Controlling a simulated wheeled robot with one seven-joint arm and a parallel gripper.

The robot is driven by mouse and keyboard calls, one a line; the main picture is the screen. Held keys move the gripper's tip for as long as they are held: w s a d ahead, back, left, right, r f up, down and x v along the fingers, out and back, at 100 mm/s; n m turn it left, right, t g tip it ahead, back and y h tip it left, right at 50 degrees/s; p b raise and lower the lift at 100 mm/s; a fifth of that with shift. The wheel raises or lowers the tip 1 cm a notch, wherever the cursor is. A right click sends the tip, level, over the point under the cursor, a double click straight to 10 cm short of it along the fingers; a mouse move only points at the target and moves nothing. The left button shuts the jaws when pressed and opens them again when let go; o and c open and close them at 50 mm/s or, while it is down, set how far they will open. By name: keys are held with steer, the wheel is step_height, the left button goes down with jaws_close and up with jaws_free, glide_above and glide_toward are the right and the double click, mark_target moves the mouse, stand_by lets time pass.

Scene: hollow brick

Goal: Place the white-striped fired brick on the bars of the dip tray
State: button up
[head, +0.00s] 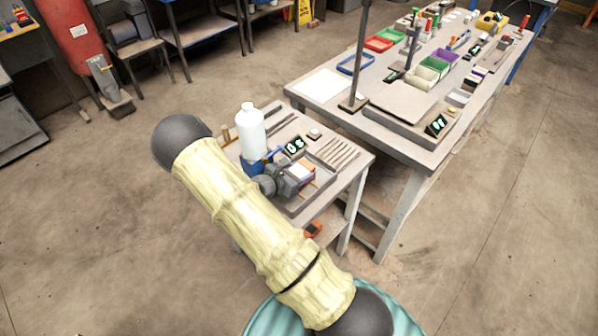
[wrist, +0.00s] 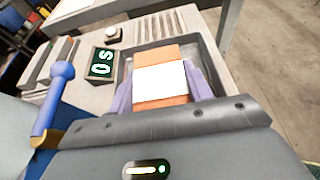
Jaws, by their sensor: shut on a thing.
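The white-striped fired brick (wrist: 160,82) is orange with a broad white band. It sits between the purple fingers of my gripper (wrist: 160,95) in the wrist view. In the head view, my gripper (head: 292,178) is at the small table, shut on the brick (head: 304,169). The brick is over or inside the grey-walled dip tray (wrist: 212,62), whose rim shows around it. The tray also shows in the head view (head: 326,187). My gripper hides the brick's underside and most of the tray's inside, so I cannot tell whether the brick touches the bars.
A white bottle (head: 250,130) stands left of the tray, near a display reading "0 s" (wrist: 102,64). A blue-knobbed handle (wrist: 58,85) is close on the left. Several thin strips (head: 339,153) lie behind the tray. A larger, crowded table (head: 400,150) stands to the right.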

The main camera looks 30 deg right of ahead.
steer(key=shift+f, duration=0.15)
steer(key=o, duration=1.2)
steer(key=shift+r, duration=0.2)
steer(key=b+v, duration=0.1)
steer(key=v, duration=1.1)
steer(key=shift+f, duration=0.1)
steer(key=shift+s, duration=0.1)
